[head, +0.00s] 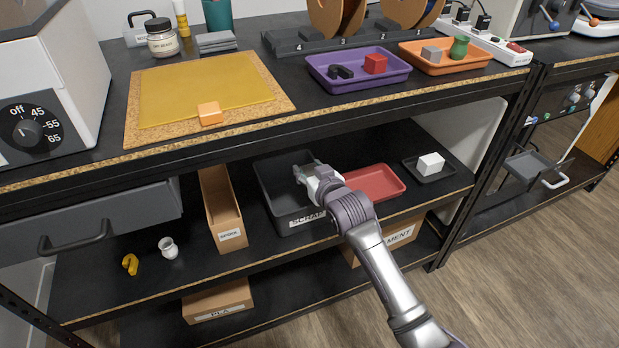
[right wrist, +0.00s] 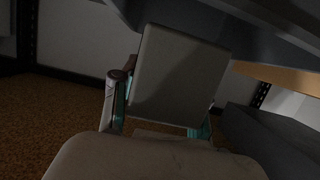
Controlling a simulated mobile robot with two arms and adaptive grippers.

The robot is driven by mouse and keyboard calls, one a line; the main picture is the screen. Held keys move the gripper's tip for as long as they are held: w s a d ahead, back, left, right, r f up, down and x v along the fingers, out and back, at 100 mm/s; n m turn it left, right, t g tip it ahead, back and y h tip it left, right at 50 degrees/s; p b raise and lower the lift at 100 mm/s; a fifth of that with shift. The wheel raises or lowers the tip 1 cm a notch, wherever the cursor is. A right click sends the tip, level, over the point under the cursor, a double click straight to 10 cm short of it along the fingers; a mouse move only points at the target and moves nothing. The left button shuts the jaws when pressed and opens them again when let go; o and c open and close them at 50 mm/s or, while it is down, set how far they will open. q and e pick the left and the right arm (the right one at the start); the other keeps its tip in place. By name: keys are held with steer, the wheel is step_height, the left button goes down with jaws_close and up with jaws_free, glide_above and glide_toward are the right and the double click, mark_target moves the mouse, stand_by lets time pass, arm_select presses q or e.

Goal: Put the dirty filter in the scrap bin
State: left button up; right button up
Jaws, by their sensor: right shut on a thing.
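The scrap bin (head: 305,217) is a dark open box with a SCRAP label on the middle shelf. My right gripper (head: 303,173) is over the bin's opening, at its right side; whether its tips are below the rim is hard to tell. In the right wrist view it is shut on a flat grey square piece (right wrist: 178,75), which looks like the dirty filter, held between the teal-edged fingers. In the head view the held piece is mostly hidden by the gripper. My left gripper is out of view.
A red tray (head: 372,183) stands right of the bin, and a small black tray with a white block (head: 431,162) is further right. A cardboard box (head: 222,207) is close on the left.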

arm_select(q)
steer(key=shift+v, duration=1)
arm_select(e)
steer(key=shift+f, duration=0.85)
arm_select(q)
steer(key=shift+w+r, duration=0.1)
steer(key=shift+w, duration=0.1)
arm_select(e)
steer(key=shift+f, duration=0.25)
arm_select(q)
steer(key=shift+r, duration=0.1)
arm_select(e)
steer(key=shift+f, duration=0.35)
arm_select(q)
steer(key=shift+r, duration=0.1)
arm_select(e)
steer(key=o, duration=1.2)
steer(key=shift+c, duration=0.2)
steer(key=shift+r, duration=0.1)
